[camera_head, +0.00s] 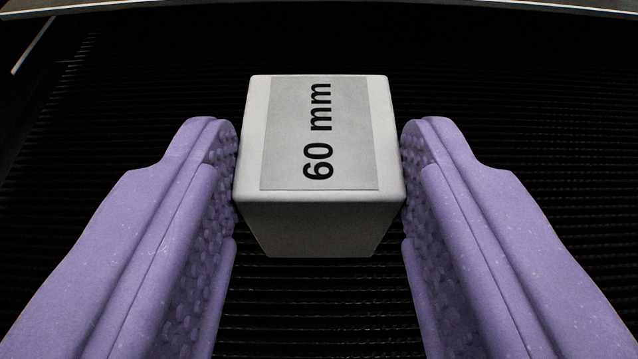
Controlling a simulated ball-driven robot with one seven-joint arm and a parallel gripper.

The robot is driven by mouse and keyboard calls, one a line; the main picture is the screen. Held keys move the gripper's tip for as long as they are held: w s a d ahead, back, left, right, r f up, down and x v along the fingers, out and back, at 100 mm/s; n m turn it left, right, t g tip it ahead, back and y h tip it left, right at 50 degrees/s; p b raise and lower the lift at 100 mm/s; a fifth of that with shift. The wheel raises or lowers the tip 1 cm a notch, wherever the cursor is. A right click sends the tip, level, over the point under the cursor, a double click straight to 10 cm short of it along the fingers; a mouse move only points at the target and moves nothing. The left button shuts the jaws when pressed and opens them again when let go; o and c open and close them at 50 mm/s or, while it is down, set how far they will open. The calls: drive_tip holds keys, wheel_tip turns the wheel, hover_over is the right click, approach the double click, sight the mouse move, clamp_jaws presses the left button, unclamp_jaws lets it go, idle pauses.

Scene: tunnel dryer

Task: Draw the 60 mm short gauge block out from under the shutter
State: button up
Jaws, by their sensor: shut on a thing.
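The gauge block (318,222) is a pale grey cube with rounded edges, in the middle of the head camera view. A darker grey label (285,130) on its top face reads "60 mm", with the text turned sideways. My gripper (319,165) has two purple fingers with dimpled inner pads, one on the left and one on the right of the block. The fingers are shut on the block's two sides near their tips. No shutter lies over the block's top, which is fully in view. The block's underside is hidden, so I cannot tell whether it touches the surface below.
A black ribbed surface (320,310) lies below and around the block. A pale-edged bar (320,8) crosses the top of the view; I cannot tell whether it is the shutter. A thin light edge (35,42) slants at the upper left. The ribbed surface around the block looks clear.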

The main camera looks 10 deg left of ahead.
drive_tip(key=o, duration=1.4)
drive_tip(key=shift+c, duration=0.2)
